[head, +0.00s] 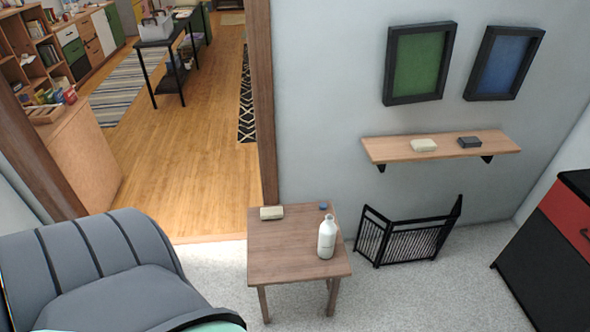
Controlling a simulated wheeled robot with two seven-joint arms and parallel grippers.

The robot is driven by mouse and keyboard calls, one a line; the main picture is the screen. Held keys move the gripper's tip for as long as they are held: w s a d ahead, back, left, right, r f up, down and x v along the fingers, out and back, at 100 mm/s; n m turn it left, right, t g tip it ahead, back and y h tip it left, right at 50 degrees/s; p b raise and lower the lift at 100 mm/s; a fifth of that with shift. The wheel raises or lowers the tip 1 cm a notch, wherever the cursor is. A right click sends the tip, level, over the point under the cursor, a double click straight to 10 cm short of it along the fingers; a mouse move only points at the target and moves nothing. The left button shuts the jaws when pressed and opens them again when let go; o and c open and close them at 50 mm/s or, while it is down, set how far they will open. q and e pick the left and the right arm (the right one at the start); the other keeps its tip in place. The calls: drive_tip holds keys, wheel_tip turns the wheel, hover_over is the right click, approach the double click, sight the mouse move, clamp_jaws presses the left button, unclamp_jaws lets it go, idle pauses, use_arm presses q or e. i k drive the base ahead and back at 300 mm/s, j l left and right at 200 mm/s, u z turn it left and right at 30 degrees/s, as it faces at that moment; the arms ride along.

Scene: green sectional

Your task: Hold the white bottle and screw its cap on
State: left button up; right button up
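The white bottle (327,240) stands upright on a small wooden side table (275,262), near the table's right edge. Its neck points up and no coloured cap shows on it. A small dark blue piece, which looks like the cap (323,205), lies on the table behind the bottle, near the far right corner. The two are apart. Neither of my grippers shows in the head view, and nothing touches the bottle or the cap.
A cream block (271,213) lies at the table's far left corner. A grey armchair (95,275) stands left of the table, a black folding screen (408,237) to its right. A wall shelf (440,147) is above. Carpet shows in front of the screen.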

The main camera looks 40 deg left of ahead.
sight(327, 231)
drive_tip(key=u, duration=1.05)
